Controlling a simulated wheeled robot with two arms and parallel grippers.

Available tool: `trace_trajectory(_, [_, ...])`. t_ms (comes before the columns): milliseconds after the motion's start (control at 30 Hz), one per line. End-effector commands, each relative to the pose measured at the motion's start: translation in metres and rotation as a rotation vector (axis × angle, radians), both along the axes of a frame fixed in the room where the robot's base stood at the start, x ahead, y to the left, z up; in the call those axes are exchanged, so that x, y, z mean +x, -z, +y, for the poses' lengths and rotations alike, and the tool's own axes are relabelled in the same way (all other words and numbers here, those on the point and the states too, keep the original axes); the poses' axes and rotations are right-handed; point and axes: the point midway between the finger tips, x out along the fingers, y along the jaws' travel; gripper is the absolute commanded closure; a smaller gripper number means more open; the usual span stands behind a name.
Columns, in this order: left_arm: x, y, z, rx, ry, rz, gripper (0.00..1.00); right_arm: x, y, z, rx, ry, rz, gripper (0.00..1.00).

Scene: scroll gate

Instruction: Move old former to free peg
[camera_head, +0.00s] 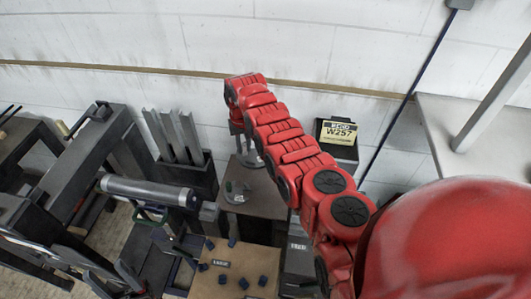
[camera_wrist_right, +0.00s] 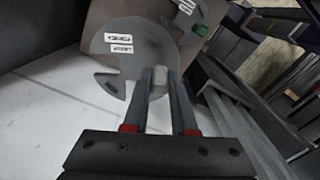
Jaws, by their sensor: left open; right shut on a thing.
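A grey disc-shaped former (camera_wrist_right: 145,52) with notched edges and two white labels is in the right wrist view. My right gripper (camera_wrist_right: 160,80) is shut on its small light grey block, with the disc just beyond the fingertips. In the head view the held former (camera_head: 247,158) hangs below the end of my red right arm, partly hidden. A second grey disc (camera_wrist_right: 205,12) with a green part shows behind it; a similar grey-green piece (camera_head: 235,192) lies on the brown table (camera_head: 262,203) in the head view. I see no left gripper. I cannot make out the free peg.
A dark bin with upright grey channels (camera_head: 180,140) stands left of the table. A machine with a grey roller (camera_head: 150,190) is at the left. A brown board (camera_head: 240,285) with several dark blue pegs is at the bottom. A box labelled W257 (camera_head: 338,135) stands by the wall.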

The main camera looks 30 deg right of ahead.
Motion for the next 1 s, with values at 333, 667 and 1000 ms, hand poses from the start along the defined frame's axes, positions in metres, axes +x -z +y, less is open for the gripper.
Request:
trace_trajectory(333, [0.0, -0.032, 0.0, 0.0, 0.0, 0.0, 0.5, -0.037, 0.049, -0.051, -0.003, 0.067, 0.0, 1.0])
trace_trajectory(667, [0.0, -0.029, 0.0, 0.0, 0.0, 0.0, 0.5, -0.044, 0.065, -0.059, 0.0, 0.072, -0.002, 1.0])
trace_trajectory(1000, [0.0, -0.013, 0.0, 0.0, 0.0, 0.0, 0.5, -0.042, 0.089, -0.06, -0.001, 0.073, -0.006, 1.0])
